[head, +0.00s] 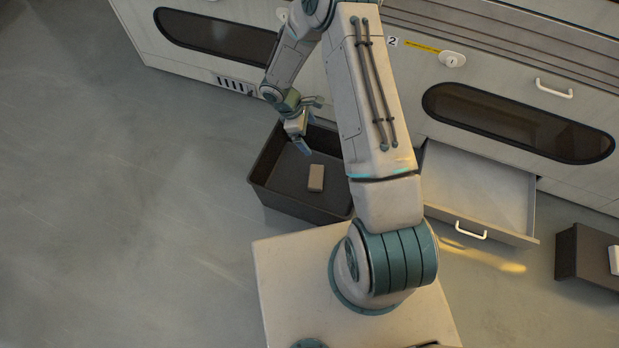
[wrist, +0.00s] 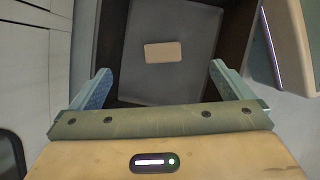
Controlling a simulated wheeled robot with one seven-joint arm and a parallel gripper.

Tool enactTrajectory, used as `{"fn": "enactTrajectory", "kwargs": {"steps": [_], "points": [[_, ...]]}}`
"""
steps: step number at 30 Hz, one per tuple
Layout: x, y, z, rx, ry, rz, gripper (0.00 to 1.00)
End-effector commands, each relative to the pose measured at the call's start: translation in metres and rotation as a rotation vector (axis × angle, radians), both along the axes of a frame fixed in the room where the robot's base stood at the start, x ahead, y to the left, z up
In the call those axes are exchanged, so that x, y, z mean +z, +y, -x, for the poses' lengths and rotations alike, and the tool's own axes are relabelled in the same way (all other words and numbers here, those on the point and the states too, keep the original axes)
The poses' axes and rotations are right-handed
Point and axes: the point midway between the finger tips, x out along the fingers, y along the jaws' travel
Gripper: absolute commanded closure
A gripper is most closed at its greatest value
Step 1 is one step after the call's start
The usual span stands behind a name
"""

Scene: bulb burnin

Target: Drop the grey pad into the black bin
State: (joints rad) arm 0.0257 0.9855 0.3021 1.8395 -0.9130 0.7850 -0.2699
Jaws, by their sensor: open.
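The grey pad (head: 316,178) is a small flat block lying on the floor of the black bin (head: 285,208). In the wrist view the pad (wrist: 163,52) looks tan and lies on the bin's bare floor (wrist: 185,85), between the walls and apart from them. My gripper (head: 306,128) is above the bin, near its back left part. In the wrist view my gripper (wrist: 158,82) has its two fingers wide apart, with nothing between them, and the pad shows beyond them. My arm hides the bin's right part in the head view.
An open, empty-looking drawer (head: 484,190) juts from the cabinet front at the right. A dark box (head: 580,253) with a white item (head: 614,260) stands at the right edge. Cabinets with dark windows (head: 520,122) line the back. The floor at the left is clear.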

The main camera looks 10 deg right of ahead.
Motion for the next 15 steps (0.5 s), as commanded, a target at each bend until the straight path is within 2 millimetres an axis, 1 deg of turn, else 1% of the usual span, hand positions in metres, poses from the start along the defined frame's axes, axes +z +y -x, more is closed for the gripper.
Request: {"fn": "enactTrajectory", "kwargs": {"steps": [1,3,6,10,15], "points": [[0.015,0.005,-0.002,0.001,-0.003,0.000,0.00],[0.027,0.010,-0.004,0.002,-0.003,0.000,0.00],[0.039,0.014,-0.006,-0.001,-0.001,0.000,0.00],[0.048,0.019,-0.007,-0.001,-0.001,0.000,0.00],[0.051,0.020,-0.007,0.000,0.000,0.000,0.00]]}}
